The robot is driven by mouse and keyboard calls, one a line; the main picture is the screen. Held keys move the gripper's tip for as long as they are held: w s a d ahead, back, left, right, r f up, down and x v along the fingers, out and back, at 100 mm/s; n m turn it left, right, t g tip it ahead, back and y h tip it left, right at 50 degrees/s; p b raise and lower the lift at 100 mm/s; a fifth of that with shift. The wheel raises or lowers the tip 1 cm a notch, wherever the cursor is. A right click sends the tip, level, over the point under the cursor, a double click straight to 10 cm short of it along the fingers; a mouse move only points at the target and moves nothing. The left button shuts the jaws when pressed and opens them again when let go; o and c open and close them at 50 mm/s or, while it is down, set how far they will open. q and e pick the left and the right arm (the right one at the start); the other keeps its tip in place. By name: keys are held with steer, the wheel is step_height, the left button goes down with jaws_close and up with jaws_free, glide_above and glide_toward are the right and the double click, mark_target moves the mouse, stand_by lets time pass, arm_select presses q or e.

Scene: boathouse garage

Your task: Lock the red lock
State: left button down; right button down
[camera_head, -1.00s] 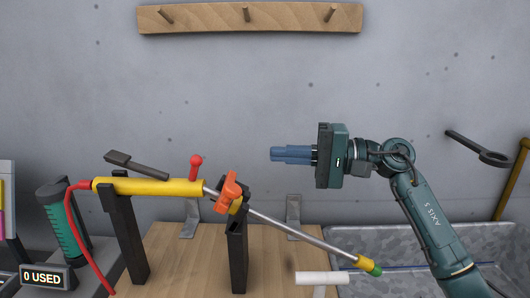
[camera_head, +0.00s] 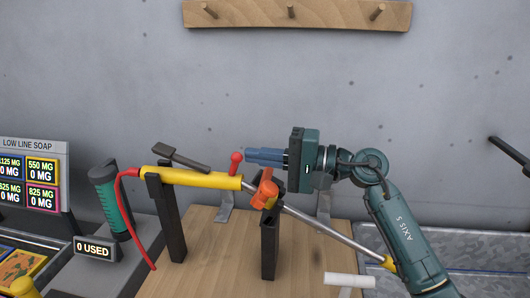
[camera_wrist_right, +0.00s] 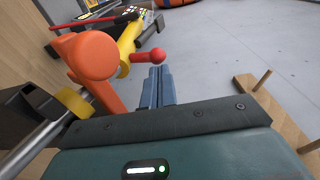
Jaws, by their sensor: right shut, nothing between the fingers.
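The red lock (camera_head: 236,160) is a small lever with a round red knob. It stands up from the right end of the yellow tube (camera_head: 195,179) in the head view. My right gripper (camera_head: 249,156) is shut and empty, its blue fingers pointing left with the tips close to the red knob. In the right wrist view the red knob (camera_wrist_right: 157,57) lies just beyond the fingertips (camera_wrist_right: 157,72); I cannot tell whether they touch. An orange clamp or handle (camera_head: 264,194) sits on the rod below the gripper. My left gripper is not in view.
Two black posts (camera_head: 165,222) hold up the tube and its metal rod (camera_head: 325,229) above the wooden bench (camera_head: 215,262). A white roll (camera_head: 349,281) lies at front right.

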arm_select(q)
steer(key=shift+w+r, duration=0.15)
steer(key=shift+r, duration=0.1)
arm_select(e)
steer(key=shift+a+r+h, duration=0.1)
steer(key=shift+r+h, duration=0.15)
steer(key=shift+h, duration=0.25)
steer(key=shift+a+r+h, duration=0.1)
steer(key=shift+r+h, duration=0.05)
steer(key=shift+h, duration=0.15)
steer(key=h, duration=0.1)
steer(key=a+r+g+h+p, duration=0.1)
steer(key=h, duration=0.1)
steer(key=a+r+h, duration=0.1)
steer(key=shift+w+a+h+p, duration=0.15)
steer(key=shift+w+h+p, duration=0.1)
steer(key=shift+h+p, duration=0.1)
steer(key=shift+a+n+g+h+p, duration=0.3)
steer(key=shift+a+g+h, duration=0.1)
steer(key=shift+h, duration=0.15)
steer(key=shift+w+h, duration=0.1)
steer(key=shift+h, duration=0.2)
steer(key=shift+a+f, duration=0.1)
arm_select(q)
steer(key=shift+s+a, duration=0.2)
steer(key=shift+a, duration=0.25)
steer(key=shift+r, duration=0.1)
